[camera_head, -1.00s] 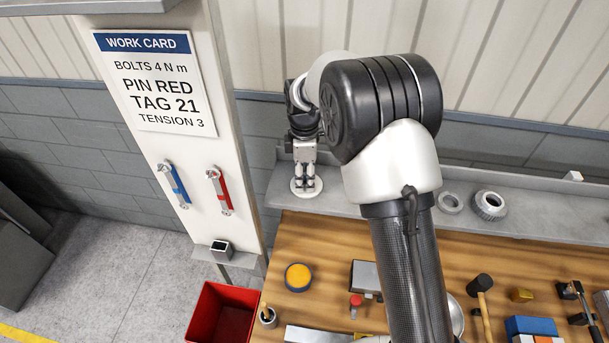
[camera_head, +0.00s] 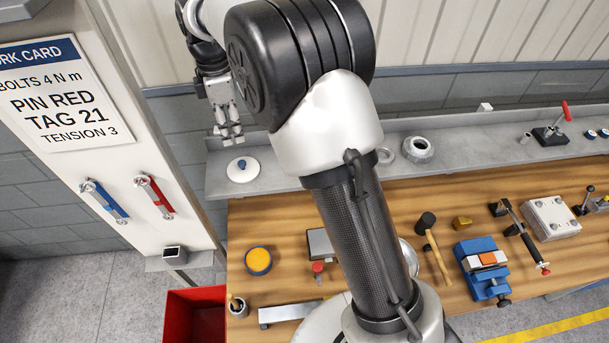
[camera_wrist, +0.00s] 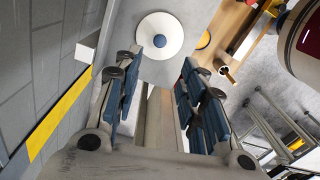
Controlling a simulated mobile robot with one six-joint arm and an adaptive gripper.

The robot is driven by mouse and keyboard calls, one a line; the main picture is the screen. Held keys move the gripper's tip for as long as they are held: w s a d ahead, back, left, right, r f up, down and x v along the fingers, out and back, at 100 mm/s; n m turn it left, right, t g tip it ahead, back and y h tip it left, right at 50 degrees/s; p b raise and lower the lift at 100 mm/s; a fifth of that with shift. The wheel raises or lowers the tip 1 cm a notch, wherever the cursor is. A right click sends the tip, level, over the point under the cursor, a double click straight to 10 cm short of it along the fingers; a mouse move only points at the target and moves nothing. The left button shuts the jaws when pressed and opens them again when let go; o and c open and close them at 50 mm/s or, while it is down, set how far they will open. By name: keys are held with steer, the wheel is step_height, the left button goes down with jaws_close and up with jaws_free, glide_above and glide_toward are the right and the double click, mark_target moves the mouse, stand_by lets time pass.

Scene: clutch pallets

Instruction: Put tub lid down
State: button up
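The tub lid (camera_head: 243,171) is a white disc with a blue knob. It lies flat on the left end of the grey shelf (camera_head: 290,163). It also shows in the wrist view (camera_wrist: 160,36), past my fingertips. My gripper (camera_head: 230,139) is above the lid, apart from it. In the wrist view my gripper (camera_wrist: 170,62) has its two blue-padded fingers spread, with nothing between them. A tub with yellow contents (camera_head: 258,261) stands on the wooden bench below the shelf.
A work card (camera_head: 50,95) and two wrenches, blue (camera_head: 105,201) and red (camera_head: 154,196), are on the white post at left. A red bin (camera_head: 195,315) stands below. Metal rings (camera_head: 418,150) sit further right on the shelf. Tools crowd the bench.

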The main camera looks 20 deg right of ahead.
steer(key=s+d+r+m+t, duration=0.1)
steer(key=s+d+r+m, duration=0.4)
steer(key=s, duration=0.3)
steer(key=s+d+r+m+t, duration=0.2)
steer(key=s+d+r+m, duration=0.15)
steer(key=s+r, duration=0.45)
steer(key=s+d+f+m+t, duration=0.1)
steer(key=s+m, duration=0.3)
steer(key=s, duration=0.4)
steer(key=s+d+f+m, duration=0.2)
steer(key=s+f+m, duration=0.2)
steer(key=s, duration=0.5)
steer(key=shift+d+m+t, duration=0.3)
steer(key=shift+m+t, duration=0.1)
steer(key=shift+m, duration=0.25)
